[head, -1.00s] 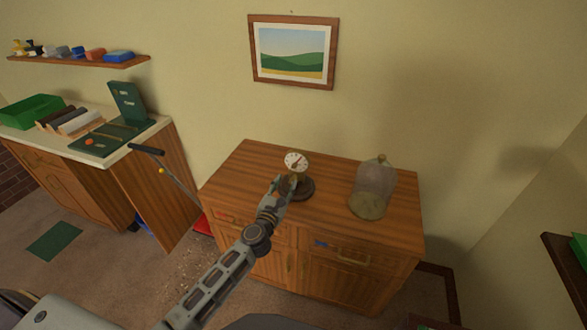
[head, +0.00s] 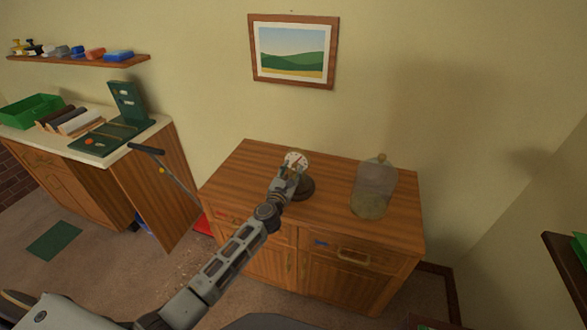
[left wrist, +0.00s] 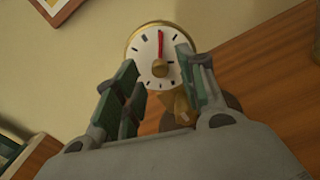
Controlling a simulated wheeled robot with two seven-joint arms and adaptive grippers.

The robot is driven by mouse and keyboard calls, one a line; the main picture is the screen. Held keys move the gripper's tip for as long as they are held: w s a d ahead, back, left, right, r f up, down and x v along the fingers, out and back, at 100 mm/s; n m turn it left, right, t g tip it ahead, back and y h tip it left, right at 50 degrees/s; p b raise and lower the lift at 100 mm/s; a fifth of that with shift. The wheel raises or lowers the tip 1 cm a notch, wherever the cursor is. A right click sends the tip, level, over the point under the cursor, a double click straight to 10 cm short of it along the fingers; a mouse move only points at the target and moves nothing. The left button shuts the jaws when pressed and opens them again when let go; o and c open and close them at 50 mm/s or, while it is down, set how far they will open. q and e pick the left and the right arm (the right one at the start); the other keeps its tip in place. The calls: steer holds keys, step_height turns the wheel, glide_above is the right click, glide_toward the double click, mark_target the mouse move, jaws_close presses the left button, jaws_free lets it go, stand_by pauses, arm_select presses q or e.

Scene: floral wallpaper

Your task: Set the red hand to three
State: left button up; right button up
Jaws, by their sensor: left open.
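A small round dial (head: 295,158) with a white face and brass rim stands on a dark round base on the wooden cabinet. In the left wrist view the dial face (left wrist: 145,51) shows black marks, and its red hand (left wrist: 160,43) points to the top of that tilted picture. My left gripper (head: 288,172) is in front of the dial; in the left wrist view its fingers (left wrist: 157,72) are open, apart on either side of the dial's lower part. I cannot tell if they touch it. The red hand lies between and beyond the fingertips. My right gripper is not in view.
A glass dome (head: 374,188) stands on the cabinet (head: 330,215) to the right of the dial. A counter (head: 155,128) with a green bin (head: 30,110) is at the left. A framed picture (head: 293,52) hangs above. The cabinet top's left part is clear.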

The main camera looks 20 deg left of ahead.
mark_target(295, 165)
arm_select(q)
steer(key=shift+w, duration=1.35)
jaws_close()
